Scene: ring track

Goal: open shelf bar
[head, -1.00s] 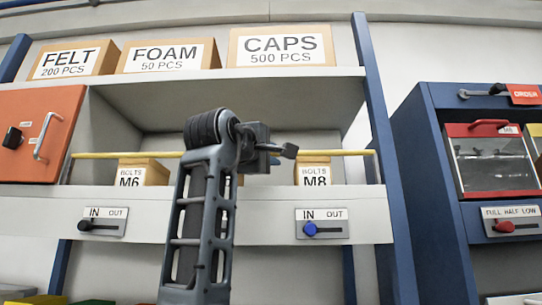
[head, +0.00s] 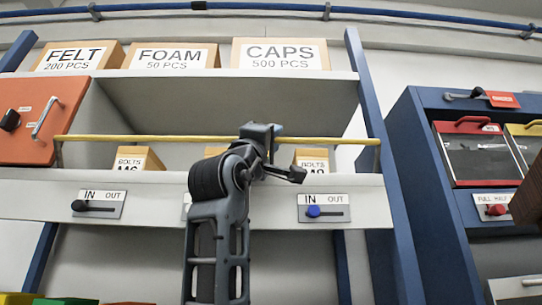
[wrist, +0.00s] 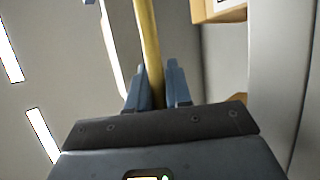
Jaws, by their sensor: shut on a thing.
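The shelf bar (head: 130,137) is a yellow rod running level across the front of the lower shelf bay, with a short upright arm at each end. My gripper (head: 265,130) is at the bar a little right of its middle, and its jaws are hidden in the head view. In the wrist view the bar (wrist: 148,40) runs between the two blue fingers of my gripper (wrist: 158,92), which are shut on it. The bar stands a little above the bolt box tops in the head view.
Bolt boxes M6 (head: 136,157) and M8 (head: 311,158) sit behind the bar, with another box partly hidden by my arm. Slider plates with a black knob (head: 79,205) and a blue knob (head: 313,211) are below. An orange cabinet (head: 45,120) is left, a blue cabinet (head: 408,125) right.

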